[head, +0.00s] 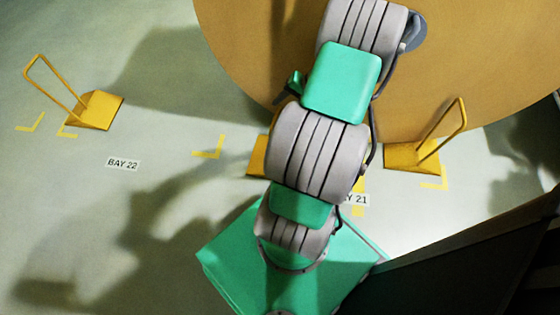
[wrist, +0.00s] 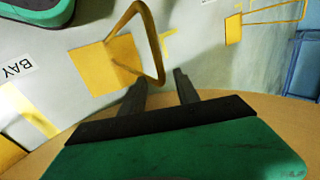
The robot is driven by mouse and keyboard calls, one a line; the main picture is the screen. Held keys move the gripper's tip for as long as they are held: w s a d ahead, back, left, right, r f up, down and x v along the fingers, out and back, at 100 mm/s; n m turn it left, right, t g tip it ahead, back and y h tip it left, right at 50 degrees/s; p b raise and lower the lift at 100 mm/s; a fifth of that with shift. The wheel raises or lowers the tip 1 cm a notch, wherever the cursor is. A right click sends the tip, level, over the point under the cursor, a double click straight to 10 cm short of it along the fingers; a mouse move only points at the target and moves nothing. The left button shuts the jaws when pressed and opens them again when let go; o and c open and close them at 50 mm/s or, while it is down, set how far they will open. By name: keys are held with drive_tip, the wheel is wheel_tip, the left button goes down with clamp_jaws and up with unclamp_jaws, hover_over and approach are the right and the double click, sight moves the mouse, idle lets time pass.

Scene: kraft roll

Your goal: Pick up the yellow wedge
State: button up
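A yellow wedge (wrist: 100,68) with an upright loop handle is ahead of my gripper in the wrist view. My gripper (wrist: 162,76) is open, its two dark fingers apart with nothing held. The lower end of the handle loop shows close to and between the fingertips; I cannot tell whether it touches. In the head view, a yellow wedge (head: 258,158) is mostly hidden behind my arm. Other yellow wedges with handles sit at the left (head: 97,109) and right (head: 408,157).
The huge brown roll (head: 240,45) fills the top of the head view, with wedges near its edge. Its brown surface also shows low in the wrist view (wrist: 295,122). A blue structure (wrist: 305,65) stands far right.

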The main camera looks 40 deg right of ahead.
sight(277, 109)
drive_tip(key=b+x, duration=0.3)
drive_tip(key=x, duration=0.4)
drive_tip(key=shift+a+r, duration=0.15)
drive_tip(key=shift+r, duration=0.1)
clamp_jaws()
idle(0.9)
